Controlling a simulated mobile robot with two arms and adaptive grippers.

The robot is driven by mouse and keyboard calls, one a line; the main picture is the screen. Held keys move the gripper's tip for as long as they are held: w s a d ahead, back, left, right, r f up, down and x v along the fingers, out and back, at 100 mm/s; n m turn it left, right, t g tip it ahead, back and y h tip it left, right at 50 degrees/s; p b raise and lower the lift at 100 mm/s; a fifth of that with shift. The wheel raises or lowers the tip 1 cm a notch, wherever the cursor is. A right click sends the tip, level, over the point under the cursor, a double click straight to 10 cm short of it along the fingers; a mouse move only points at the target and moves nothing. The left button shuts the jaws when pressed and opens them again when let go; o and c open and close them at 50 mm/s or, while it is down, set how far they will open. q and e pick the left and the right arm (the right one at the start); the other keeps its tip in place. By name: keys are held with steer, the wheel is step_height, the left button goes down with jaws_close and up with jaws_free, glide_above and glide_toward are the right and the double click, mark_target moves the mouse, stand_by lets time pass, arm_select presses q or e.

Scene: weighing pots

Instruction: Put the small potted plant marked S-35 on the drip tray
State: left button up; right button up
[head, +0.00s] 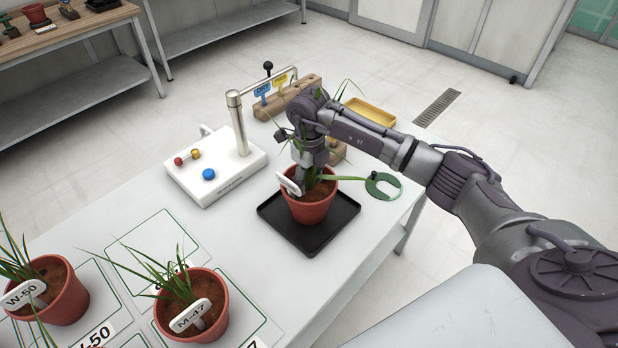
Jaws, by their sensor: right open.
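A small terracotta pot (312,211) with a green plant stands upright on the black drip tray (346,219), near its middle. A white tag (289,184) sticks up at the pot's left side; its marking cannot be read from here. My right gripper (308,182) points down over the pot, with its fingers at the plant and the pot's rim. It is open, and its fingers partly hide the plant and soil. My left gripper is not in view.
Pots marked W-50 (57,293) and M-47 (192,309) stand at the front left, beside an empty outlined square (150,247). A white device (214,168) with a metal post stands left of my gripper.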

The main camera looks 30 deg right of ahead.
steer(key=shift+r, duration=0.25)
step_height(320, 180, up, 12)
steer(key=shift+f+b, duration=0.1)
steer(key=shift+b, duration=0.95)
